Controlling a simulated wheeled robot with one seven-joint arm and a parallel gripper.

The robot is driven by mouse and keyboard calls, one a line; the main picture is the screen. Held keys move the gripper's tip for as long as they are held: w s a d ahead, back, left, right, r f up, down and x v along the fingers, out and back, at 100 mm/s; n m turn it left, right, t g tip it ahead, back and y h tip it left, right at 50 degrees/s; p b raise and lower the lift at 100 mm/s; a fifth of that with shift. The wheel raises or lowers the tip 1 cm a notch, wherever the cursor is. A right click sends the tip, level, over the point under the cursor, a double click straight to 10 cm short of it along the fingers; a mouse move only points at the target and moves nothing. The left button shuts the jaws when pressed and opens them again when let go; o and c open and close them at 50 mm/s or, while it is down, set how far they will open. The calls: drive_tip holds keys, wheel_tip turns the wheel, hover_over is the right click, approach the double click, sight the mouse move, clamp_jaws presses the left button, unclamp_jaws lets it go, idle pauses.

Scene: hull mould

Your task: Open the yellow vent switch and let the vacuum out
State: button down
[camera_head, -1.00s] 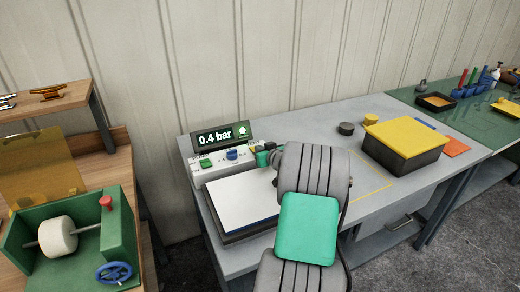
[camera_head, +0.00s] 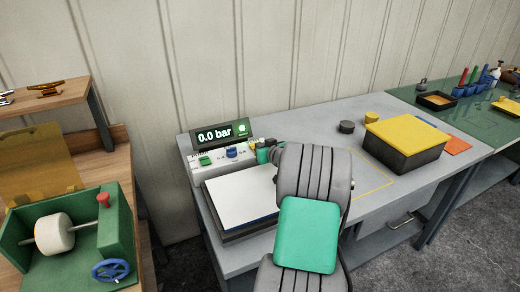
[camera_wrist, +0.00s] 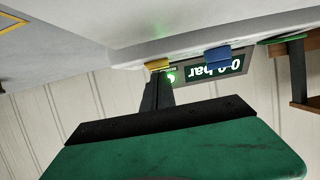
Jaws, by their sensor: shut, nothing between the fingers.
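The yellow vent switch (camera_wrist: 157,65) shows in the wrist view on the front of a pale control box. The dark closed fingers of my gripper (camera_wrist: 158,77) reach up to it, with their tips at or very near it; I cannot tell if they touch. In the head view my gripper (camera_head: 258,152) is at the right end of the control box (camera_head: 212,166), and my arm hides much of that end. The display (camera_head: 220,134) on the box reads 0.0 bar, with a green light lit beside the number.
A green switch (camera_head: 205,161) and a blue switch (camera_head: 231,152) sit left of my gripper. A white sheet (camera_head: 242,195) lies on a dark base in front of the box. A black box with a yellow lid (camera_head: 408,131) and a dark puck (camera_head: 346,127) stand to the right.

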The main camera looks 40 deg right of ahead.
drive_tip(key=shift+r, duration=0.2)
wheel_tip(320, 180, up, 5)
drive_tip(key=p, duration=0.1)
drive_tip(key=s+a+b, duration=0.2)
drive_tip(key=s+a, duration=0.1)
drive_tip(key=s, duration=0.7)
drive_tip(key=shift+r, duration=0.1)
